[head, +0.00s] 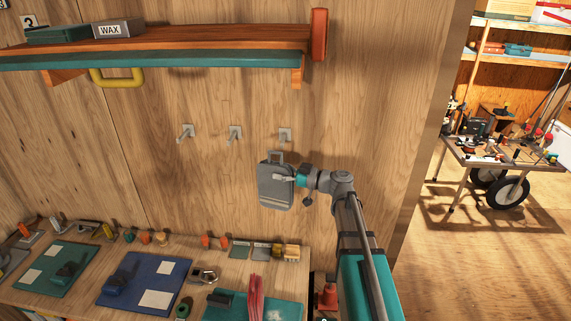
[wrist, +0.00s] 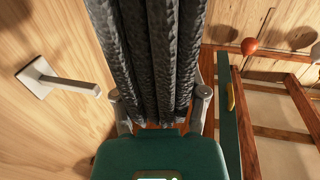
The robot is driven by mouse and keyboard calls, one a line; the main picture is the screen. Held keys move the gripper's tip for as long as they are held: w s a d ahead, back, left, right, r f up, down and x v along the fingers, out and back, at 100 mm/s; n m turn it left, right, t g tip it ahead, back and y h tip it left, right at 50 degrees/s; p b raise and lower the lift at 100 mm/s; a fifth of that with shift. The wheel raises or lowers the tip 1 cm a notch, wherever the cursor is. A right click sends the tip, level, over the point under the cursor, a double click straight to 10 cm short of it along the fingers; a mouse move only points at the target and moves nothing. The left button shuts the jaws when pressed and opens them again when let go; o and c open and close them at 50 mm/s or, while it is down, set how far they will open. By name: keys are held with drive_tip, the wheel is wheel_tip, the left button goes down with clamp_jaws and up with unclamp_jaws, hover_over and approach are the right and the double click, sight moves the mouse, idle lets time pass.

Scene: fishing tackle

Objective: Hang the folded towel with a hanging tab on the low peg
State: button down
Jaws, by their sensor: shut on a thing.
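A grey folded towel (head: 274,192) hangs upright in front of the wooden wall, with a small loop-shaped hanging tab at its top edge. My gripper (head: 291,179) is shut on the towel from the right. In the wrist view the towel's thick dark layers (wrist: 150,55) sit between my gripper's two fingers (wrist: 160,112). Three pegs are on the wall: a left peg (head: 186,133), a middle peg (head: 235,132) and a right peg (head: 284,134). The tab appears just below the right peg, apart from it. One peg (wrist: 70,82) shows left of the towel in the wrist view.
A shelf (head: 190,42) with a WAX box (head: 118,29) is above the pegs. A workbench (head: 205,258) below holds mats, tools and a red item (head: 256,297). The wall around the pegs is clear. A wheeled cart (head: 500,155) stands far right.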

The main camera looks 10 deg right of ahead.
drive_tip(key=shift+w+d, duration=0.15)
drive_tip(key=shift+d, duration=0.2)
drive_tip(key=shift+w, duration=0.1)
drive_tip(key=w+d+f+b, duration=0.1)
drive_tip(key=w+d, duration=0.1)
drive_tip(key=w, duration=0.7)
drive_tip(key=shift+d+f, duration=0.25)
drive_tip(key=shift+d, duration=0.15)
idle(1.3)
drive_tip(key=shift+b, duration=0.3)
idle(0.5)
drive_tip(key=shift+c, duration=0.2)
unclamp_jaws()
drive_tip(key=shift+s+d, duration=0.1)
drive_tip(key=v, duration=1.1)
drive_tip(key=shift+s+d, duration=0.3)
